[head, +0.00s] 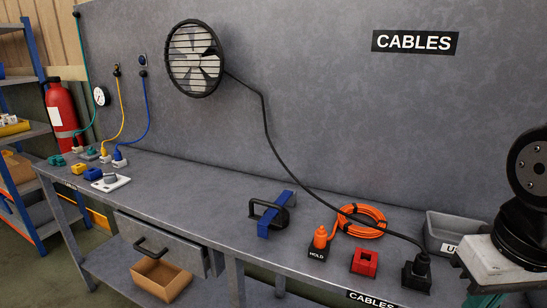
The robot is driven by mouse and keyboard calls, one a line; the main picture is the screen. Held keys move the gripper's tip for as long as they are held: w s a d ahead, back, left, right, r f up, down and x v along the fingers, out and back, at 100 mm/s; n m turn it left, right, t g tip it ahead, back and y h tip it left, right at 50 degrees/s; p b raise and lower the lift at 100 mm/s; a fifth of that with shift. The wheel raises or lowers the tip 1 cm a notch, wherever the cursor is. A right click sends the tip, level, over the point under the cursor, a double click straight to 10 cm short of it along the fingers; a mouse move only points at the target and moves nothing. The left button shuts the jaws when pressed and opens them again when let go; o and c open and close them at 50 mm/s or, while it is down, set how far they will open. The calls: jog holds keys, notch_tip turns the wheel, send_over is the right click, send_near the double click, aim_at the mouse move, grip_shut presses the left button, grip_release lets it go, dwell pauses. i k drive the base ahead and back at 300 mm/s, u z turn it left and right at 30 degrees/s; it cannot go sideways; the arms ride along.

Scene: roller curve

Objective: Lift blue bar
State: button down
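The blue bar (285,199) lies at a slant on the grey workbench (190,188), near the middle of the picture. A black piece with a looped handle (262,203) crosses the bar's middle and hides part of it. I cannot tell whether the two are joined. My gripper is not in view. Part of my arm shows at the right edge, well apart from the bar.
An orange cable coil (362,220), an orange plug on a HOLD block (319,242), a red block (364,262) and a black plug (417,272) stand right of the bar. A black cable (266,125) hangs from the wall fan (194,59).

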aim_at(264, 221)
jog(key=z, duration=0.85)
jog(key=k, duration=0.65)
jog(key=u, duration=1.2)
jog(key=i, duration=0.5)
jog(key=u, duration=0.05)
